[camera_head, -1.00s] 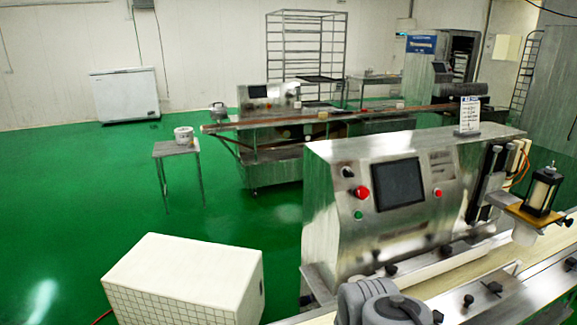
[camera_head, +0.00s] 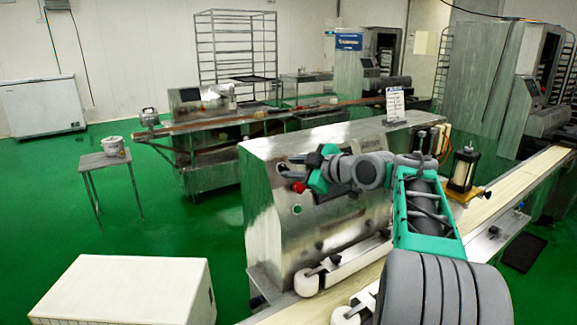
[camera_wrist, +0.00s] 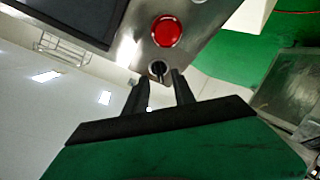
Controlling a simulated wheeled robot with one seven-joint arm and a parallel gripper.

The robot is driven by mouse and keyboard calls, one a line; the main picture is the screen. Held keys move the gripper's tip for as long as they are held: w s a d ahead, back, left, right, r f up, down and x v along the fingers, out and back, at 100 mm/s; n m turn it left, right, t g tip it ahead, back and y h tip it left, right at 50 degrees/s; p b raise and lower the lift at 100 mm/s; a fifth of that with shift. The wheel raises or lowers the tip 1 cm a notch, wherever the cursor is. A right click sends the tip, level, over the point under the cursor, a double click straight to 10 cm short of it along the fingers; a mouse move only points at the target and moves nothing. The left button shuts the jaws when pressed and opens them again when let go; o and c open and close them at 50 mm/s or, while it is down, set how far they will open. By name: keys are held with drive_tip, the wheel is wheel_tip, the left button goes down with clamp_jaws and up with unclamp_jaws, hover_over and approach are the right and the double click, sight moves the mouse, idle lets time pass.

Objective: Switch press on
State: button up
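The steel machine (camera_head: 262,225) stands in front of me with a control panel on its slanted face. In the wrist view, a small black switch knob (camera_wrist: 157,69) sits beside a large red button (camera_wrist: 166,31), with the dark screen (camera_wrist: 65,14) at upper left. My gripper (camera_wrist: 162,77) is open, its two black fingers apart, with the knob showing between and just beyond the tips. I cannot tell whether either finger touches it. In the head view my gripper (camera_head: 288,165) hides the knob; the red button (camera_head: 298,188) and green button (camera_head: 296,210) show below.
My arm covers most of the screen and the panel's right part. A conveyor belt (camera_head: 505,197) runs along the machine's front. A black-and-white canister (camera_head: 463,170) stands at the right. A white box (camera_head: 125,290) is at lower left, with open green floor beyond.

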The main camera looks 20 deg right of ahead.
sight(284, 168)
drive_tip(key=shift+x, duration=1.2)
clamp_jaws()
